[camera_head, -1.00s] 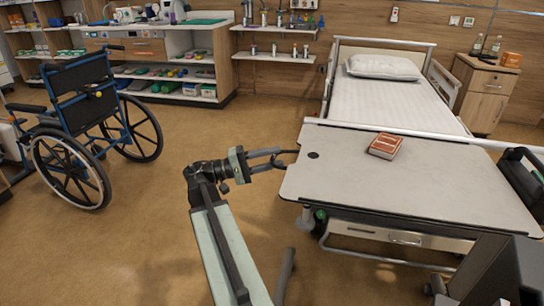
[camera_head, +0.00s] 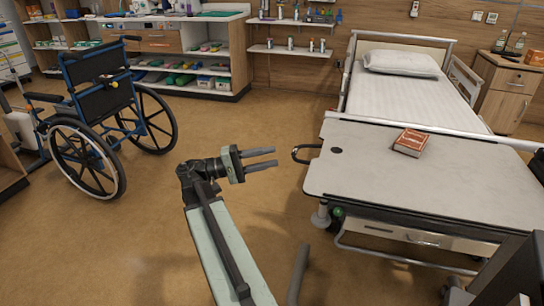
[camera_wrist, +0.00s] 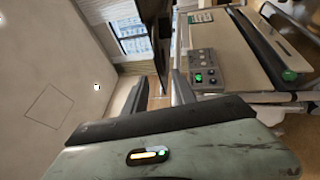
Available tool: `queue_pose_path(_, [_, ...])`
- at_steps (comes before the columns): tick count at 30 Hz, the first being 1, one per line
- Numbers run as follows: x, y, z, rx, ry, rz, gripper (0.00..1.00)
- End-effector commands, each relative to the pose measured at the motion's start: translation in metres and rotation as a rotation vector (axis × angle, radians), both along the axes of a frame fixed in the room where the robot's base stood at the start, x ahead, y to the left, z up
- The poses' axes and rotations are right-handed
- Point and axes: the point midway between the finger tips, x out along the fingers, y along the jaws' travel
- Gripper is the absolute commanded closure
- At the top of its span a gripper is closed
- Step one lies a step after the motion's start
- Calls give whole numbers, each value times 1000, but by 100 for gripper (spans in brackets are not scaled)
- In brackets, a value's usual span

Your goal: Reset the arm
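My gripper (camera_head: 276,157) is in the middle of the head view, held over open floor just left of the overbed table (camera_head: 350,185). Its two dark fingers point right and stand apart with nothing between them. The fingers also show in the wrist view (camera_wrist: 160,92), spread with a gap. A dark loop handle (camera_head: 303,153) sticks out from the table's left edge, a short way beyond my fingertips and apart from them.
A wheelchair (camera_head: 98,90) stands at left; floor between is clear. The wrist view shows a control panel (camera_wrist: 205,68) with a green button.

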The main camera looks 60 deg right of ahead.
Motion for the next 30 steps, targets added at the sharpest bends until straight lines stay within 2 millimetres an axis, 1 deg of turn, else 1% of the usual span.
queue_pose_path(12, [-1,2,1,0,1,-10,67])
queue_pose_path(13, [0,3,-2,10,-5,-3,67])
queue_pose_path(14, [4,4,-7,31,-18,11,67])
queue_pose_path(16, [18,11,-31,121,-70,73,67])
queue_pose_path(17, [27,16,-46,176,-102,111,67])
queue_pose_path(18, [42,26,-69,263,-152,167,67])
queue_pose_path(20, [68,47,-107,407,-235,254,67])
queue_pose_path(21, [86,66,-132,502,-288,310,67])
queue_pose_path(23, [111,99,-166,640,-368,384,67])
queue_pose_path(24, [127,123,-186,730,-418,429,67])
queue_pose_path(26, [148,163,-212,861,-491,486,67])
queue_pose_path(27, [161,190,-227,943,-536,519,67])
queue_pose_path(29, [177,230,-245,1056,-598,557,67])
queue_pose_path(30, [185,255,-253,1124,-635,578,67])
